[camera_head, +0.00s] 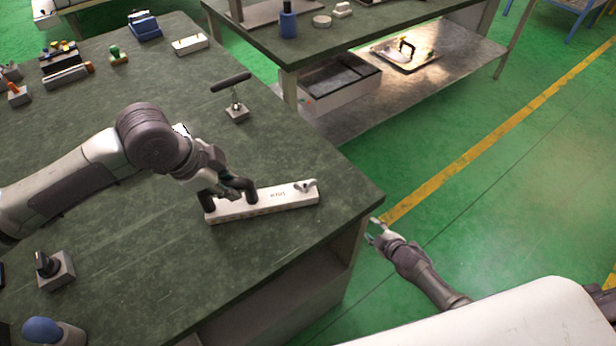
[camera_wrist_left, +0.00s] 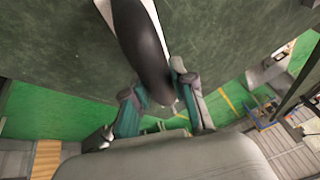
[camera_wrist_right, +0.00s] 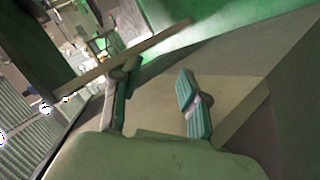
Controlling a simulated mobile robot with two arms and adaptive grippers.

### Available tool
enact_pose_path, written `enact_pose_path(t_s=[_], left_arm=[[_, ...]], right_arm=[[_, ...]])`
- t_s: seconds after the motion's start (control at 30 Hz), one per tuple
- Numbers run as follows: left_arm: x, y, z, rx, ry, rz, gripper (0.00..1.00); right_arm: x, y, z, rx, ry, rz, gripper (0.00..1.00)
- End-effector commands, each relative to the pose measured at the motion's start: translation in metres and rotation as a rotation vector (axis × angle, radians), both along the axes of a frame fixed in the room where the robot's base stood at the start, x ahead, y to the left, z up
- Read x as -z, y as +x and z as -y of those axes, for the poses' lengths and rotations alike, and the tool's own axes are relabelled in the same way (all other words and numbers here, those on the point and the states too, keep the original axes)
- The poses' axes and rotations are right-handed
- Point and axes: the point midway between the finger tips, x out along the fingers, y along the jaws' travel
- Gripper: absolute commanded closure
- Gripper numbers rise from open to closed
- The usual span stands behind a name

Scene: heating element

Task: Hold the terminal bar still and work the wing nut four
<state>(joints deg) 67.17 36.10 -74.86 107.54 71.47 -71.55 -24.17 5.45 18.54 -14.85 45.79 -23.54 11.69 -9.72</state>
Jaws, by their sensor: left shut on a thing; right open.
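The terminal bar (camera_head: 265,206) is a white block lying near the right edge of the green-topped bench, with a black arched handle at its left part. A grey wing nut (camera_head: 305,186) sits on its right end. My left gripper (camera_head: 225,192) is shut on the black handle; its fingers hide part of it. In the left wrist view the dark handle (camera_wrist_left: 143,45) runs between the fingertips (camera_wrist_left: 165,100). My right gripper (camera_head: 374,230) is open and empty, past the bench edge, to the right of and apart from the wing nut. Its spread fingers (camera_wrist_right: 158,88) show in the right wrist view.
A T-handled tool on a block (camera_head: 236,109) stands behind the bar. A black knob on a block (camera_head: 56,268) and a blue knob (camera_head: 42,330) are at the front left. A second bench (camera_head: 380,38) stands behind. Green floor is free at right.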

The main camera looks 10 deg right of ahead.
Motion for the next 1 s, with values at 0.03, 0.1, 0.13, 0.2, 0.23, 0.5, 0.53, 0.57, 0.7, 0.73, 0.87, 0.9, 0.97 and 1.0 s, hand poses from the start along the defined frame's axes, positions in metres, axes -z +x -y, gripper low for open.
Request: enact_pose_path(t_s=[0.03, 0.1, 0.13, 0.2, 0.23, 0.5, 0.53, 0.57, 0.7, 0.73, 0.87, 0.9, 0.97, 1.0], left_arm=[[0.0, 0.0, 0.0, 0.0, -0.001, 0.001, 1.0], [0.0, 0.0, 0.0, 0.0, -0.001, 0.001, 1.0], [0.0, 0.0, 0.0, 0.0, -0.001, 0.0, 1.0], [0.0, 0.0, 0.0, 0.0, -0.001, 0.0, 1.0], [0.0, 0.0, 0.0, 0.0, -0.001, 0.0, 1.0], [0.0, 0.0, 0.0, 0.0, 0.0, 0.0, 1.0], [0.0, 0.0, 0.0, 0.0, 0.0, 0.0, 1.0], [0.0, 0.0, 0.0, 0.0, 0.0, 0.0, 1.0], [0.0, 0.0, 0.0, 0.0, 0.0, 0.0, 1.0], [0.0, 0.0, 0.0, 0.0, 0.0, 0.0, 1.0], [0.0, 0.0, 0.0, 0.0, 0.0, 0.0, 1.0], [0.0, 0.0, 0.0, 0.0, 0.0, 0.0, 1.0], [0.0, 0.0, 0.0, 0.0, 0.0, 0.0, 1.0], [0.0, 0.0, 0.0, 0.0, 0.0, 0.0, 1.0]], right_arm=[[-0.036, 0.036, 0.003, -0.073, -0.05, 0.093, 0.56], [-0.085, 0.076, 0.0, -0.187, -0.127, 0.216, 0.56], [-0.107, 0.091, -0.003, -0.237, -0.163, 0.27, 0.56], [-0.16, 0.123, -0.015, -0.367, -0.255, 0.4, 0.56], [-0.184, 0.135, -0.022, -0.427, -0.296, 0.458, 0.56], [-0.383, 0.153, -0.149, -1.172, -0.808, 1.064, 0.56], [-0.401, 0.143, -0.167, -1.289, -0.884, 1.146, 0.56], [-0.415, 0.13, -0.184, -1.418, -0.965, 1.228, 0.56], [-0.444, 0.067, -0.22, -1.982, -1.291, 1.529, 0.56], [-0.446, 0.057, -0.22, -2.096, -1.346, 1.573, 0.56], [-0.45, 0.024, -0.203, 2.163, 1.295, -1.432, 0.56], [-0.451, 0.019, -0.196, 2.119, 1.242, -1.354, 0.56], [-0.453, 0.012, -0.186, 2.068, 1.177, -1.263, 0.56], [-0.453, 0.009, -0.181, 2.046, 1.143, -1.218, 0.56]])
